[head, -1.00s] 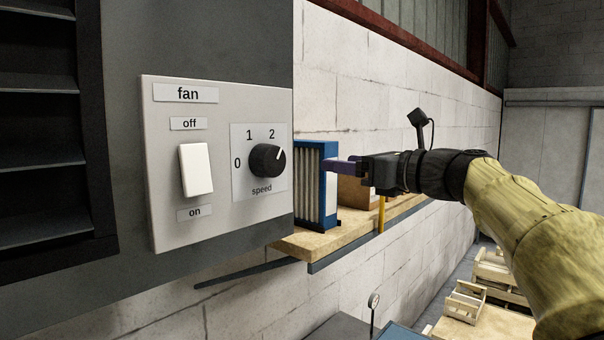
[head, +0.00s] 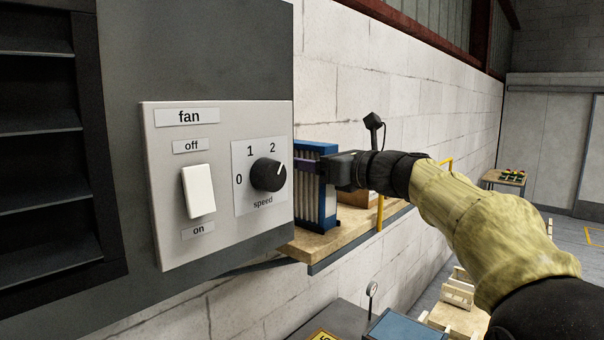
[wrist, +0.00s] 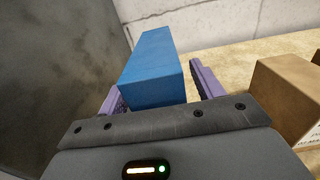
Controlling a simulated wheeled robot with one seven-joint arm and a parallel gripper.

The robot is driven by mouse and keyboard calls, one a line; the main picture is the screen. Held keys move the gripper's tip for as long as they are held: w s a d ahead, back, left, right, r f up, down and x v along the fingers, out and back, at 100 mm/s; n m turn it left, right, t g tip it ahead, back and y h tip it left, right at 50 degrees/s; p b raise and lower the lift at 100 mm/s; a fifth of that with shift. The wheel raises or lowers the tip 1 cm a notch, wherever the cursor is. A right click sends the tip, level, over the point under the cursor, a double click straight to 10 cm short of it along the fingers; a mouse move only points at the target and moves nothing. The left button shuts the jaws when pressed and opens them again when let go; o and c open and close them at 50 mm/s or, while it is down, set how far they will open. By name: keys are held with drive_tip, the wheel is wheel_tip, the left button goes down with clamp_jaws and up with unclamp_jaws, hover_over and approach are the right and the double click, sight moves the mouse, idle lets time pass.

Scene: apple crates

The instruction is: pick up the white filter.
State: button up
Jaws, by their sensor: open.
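The only filter that I see has a blue frame and pale whitish pleats (head: 309,198). It stands upright on a wooden shelf behind the edge of the grey fan cabinet, which hides part of it. My gripper (head: 308,165) is open, with a purple finger across the upper part of the filter's pleated face. In the wrist view the blue top of the filter (wrist: 152,72) lies between the two purple fingers of my gripper (wrist: 157,80). A gap shows beside the right finger; the left finger is close to the blue side, and I cannot tell if it touches.
The fan cabinet (head: 225,60) with its switch (head: 199,191) and speed knob (head: 268,174) stands close on the left. A cardboard box (wrist: 290,95) sits right of the gripper on the shelf (head: 335,237). A yellow post (head: 380,213) stands at the shelf's front. A block wall is behind.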

drive_tip(key=shift+w+a, duration=0.4)
drive_tip(key=shift+a, duration=0.05)
drive_tip(key=shift+c, duration=0.5)
drive_tip(key=c, duration=1)
